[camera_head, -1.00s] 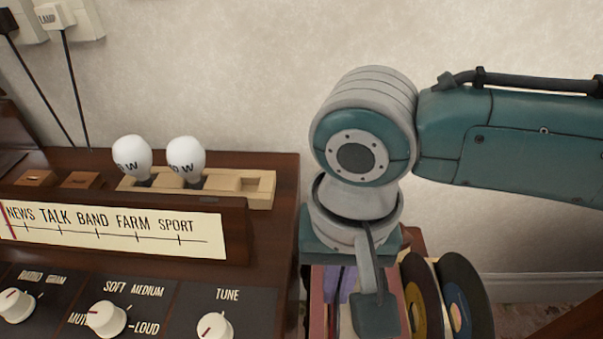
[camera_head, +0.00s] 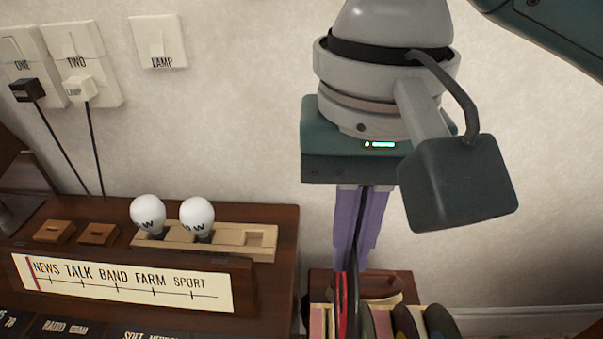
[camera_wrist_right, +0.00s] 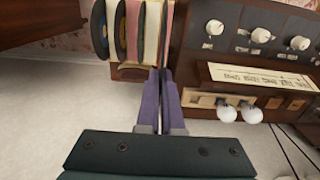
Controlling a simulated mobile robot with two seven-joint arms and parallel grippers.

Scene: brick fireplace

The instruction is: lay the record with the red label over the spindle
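My right gripper (camera_head: 360,235), with purple fingers pointing down, is above the record rack (camera_head: 395,285). It is shut on a black record (camera_head: 353,295) seen nearly edge-on, with a strip of red label showing on its left face. In the right wrist view the fingers (camera_wrist_right: 161,95) pinch this thin dark record (camera_wrist_right: 167,45). Its lower part overlaps the row of sleeves; I cannot tell whether it is clear of the rack. The spindle is not in view. My left gripper is not in view.
Other records (camera_head: 405,322) and pale sleeves stand upright in the rack. To the left is a wooden radio cabinet (camera_head: 272,290) with two white bulbs (camera_head: 148,212) in a wooden holder and a dial strip (camera_head: 120,283). The wall with switches (camera_head: 158,42) is behind.

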